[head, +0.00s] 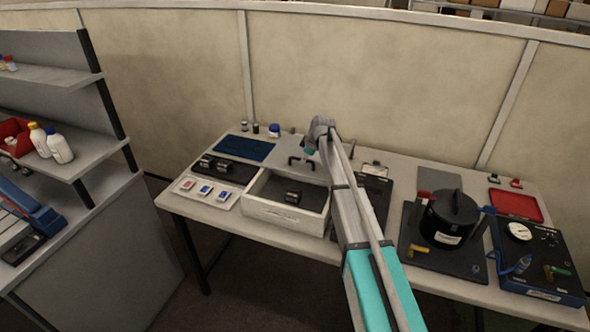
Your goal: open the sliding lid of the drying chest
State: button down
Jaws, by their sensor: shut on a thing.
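The drying chest (280,216) is a white open-topped box near the front of the table, left of my arm. A dark object (292,197) lies inside it. Its grey sliding lid (281,160) lies toward the back, and much of the chest's inside shows in front of it. A black bar handle (295,160) stands on the lid. My gripper (309,151) is at the right end of this handle and shut on it. The fingertips are small here and partly hidden by my own wrist and arm.
Left of the chest are a black tray (224,169) with dark parts, a blue mat (245,148) and a white card tray (197,191). Small bottles (274,130) stand behind. A black cylinder (450,218) and a gauge box (540,260) stand to the right.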

jog(key=w, duration=0.1)
jog(key=w+d, duration=0.1)
jog(key=w, duration=0.1)
jog(key=w+d, duration=0.1)
jog(key=shift+w, duration=0.25)
jog(key=c, duration=0.6)
grip_release()
jog(key=shift+c, duration=0.2)
jog(key=shift+a, duration=0.1)
